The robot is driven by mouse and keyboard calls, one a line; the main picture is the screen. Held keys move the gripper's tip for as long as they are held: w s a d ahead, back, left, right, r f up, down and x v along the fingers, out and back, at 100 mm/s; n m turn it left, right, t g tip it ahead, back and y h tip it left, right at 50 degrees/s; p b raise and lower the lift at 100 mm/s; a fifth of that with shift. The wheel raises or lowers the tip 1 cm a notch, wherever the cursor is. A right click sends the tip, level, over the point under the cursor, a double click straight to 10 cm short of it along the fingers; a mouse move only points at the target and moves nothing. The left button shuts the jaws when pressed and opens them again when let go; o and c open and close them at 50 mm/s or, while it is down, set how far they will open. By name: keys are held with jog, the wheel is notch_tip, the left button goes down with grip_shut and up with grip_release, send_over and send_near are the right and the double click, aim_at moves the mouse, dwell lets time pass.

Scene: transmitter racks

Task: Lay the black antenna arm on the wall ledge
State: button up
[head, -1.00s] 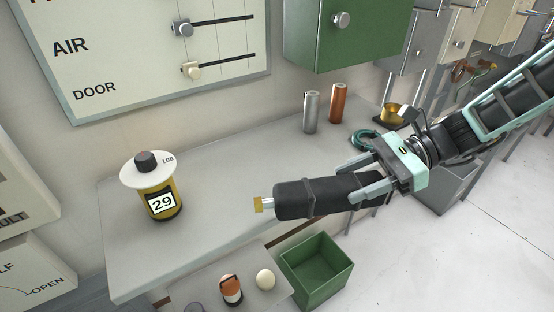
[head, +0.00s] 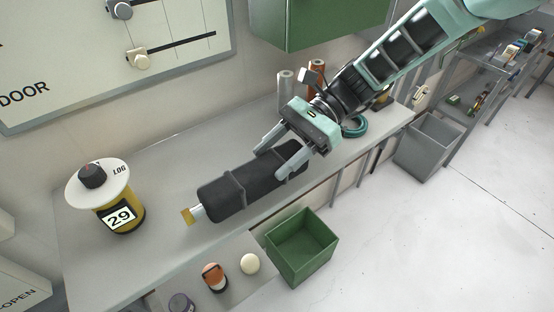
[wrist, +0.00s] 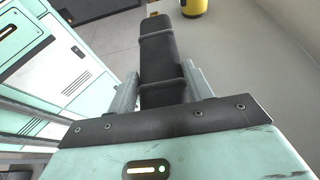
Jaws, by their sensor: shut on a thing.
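The black antenna arm (head: 248,180) is a thick dark cylinder with raised bands and a brass-coloured tip at its left end. My gripper (head: 270,160) is shut on it near its right end. The antenna arm shows over the grey wall ledge (head: 150,170); I cannot tell whether it touches the surface. In the wrist view the antenna arm (wrist: 160,60) runs away from my gripper (wrist: 160,85), between the two fingers, its brass tip at the top edge.
A yellow canister labelled 29 (head: 133,219) with a white disc stands at the ledge's left. Silver and copper cylinders (head: 285,86) and a teal coil (head: 355,126) are at its back right. A green bin (head: 302,247) stands below. A lower shelf holds an orange-topped item (head: 214,276) and a pale ball (head: 250,263).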

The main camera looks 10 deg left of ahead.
aim_at(278, 166)
jog(key=shift+f+p, duration=0.3)
jog(key=shift+f, duration=1.1)
jog(key=shift+f, duration=0.1)
jog(key=o, duration=1.3)
jog(key=shift+f, duration=0.1)
